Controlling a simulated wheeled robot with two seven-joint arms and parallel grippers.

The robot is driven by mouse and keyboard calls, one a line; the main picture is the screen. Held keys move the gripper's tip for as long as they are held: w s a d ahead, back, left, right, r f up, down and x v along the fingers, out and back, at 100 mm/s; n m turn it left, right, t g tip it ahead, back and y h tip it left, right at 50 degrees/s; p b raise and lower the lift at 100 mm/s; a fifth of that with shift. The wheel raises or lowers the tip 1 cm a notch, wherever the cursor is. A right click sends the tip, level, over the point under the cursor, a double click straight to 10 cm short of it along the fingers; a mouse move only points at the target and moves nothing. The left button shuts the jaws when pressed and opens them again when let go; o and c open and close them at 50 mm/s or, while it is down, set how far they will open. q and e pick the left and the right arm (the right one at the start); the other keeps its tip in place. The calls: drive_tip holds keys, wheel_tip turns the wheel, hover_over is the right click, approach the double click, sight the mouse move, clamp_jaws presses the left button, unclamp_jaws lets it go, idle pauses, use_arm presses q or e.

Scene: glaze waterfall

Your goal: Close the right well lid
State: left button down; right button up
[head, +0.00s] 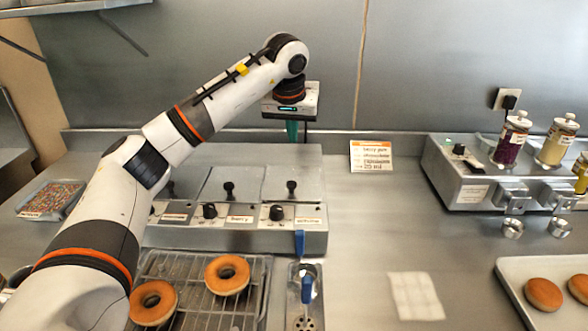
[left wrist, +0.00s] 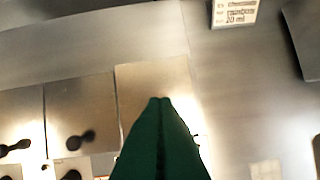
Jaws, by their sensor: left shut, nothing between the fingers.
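The steel well unit (head: 180,236) stands at the middle left of the counter with several lids in a row. The right well lid (head: 308,182) lies flat on top, its black knob (head: 291,188) near the front edge. In the left wrist view the right lid (left wrist: 140,85) is partly covered by my fingers, and its knob is hidden. My left gripper (head: 292,131) is above and behind the right lid, fingers pointing down, shut and empty. Its green fingers (left wrist: 160,100) touch each other in the left wrist view. The middle lid (left wrist: 80,110) is also flat. My right gripper is out of view.
A wire rack (head: 240,312) with two doughnuts and a drained tray (head: 304,318) with blue handles sit in front of the unit. A small card (head: 371,156) stands behind to the right. A dispenser unit (head: 440,170) with jars is at right. The counter between is mostly clear.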

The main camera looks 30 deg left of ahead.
use_arm(q)
drive_tip(key=p, duration=0.1)
hover_over(295, 179)
wheel_tip(295, 179, down, 9)
drive_tip(key=shift+s+d+f+p, duration=0.15)
drive_tip(key=shift+f+p, duration=0.1)
drive_tip(key=shift+p, duration=0.15)
drive_tip(key=shift+s+d+f+p, duration=0.15)
drive_tip(key=shift+s+d, duration=0.15)
drive_tip(key=shift+s, duration=0.5)
drive_tip(key=shift+s+d+f+p, duration=0.15)
drive_tip(key=shift+s+d, duration=0.15)
drive_tip(key=shift+s, duration=0.45)
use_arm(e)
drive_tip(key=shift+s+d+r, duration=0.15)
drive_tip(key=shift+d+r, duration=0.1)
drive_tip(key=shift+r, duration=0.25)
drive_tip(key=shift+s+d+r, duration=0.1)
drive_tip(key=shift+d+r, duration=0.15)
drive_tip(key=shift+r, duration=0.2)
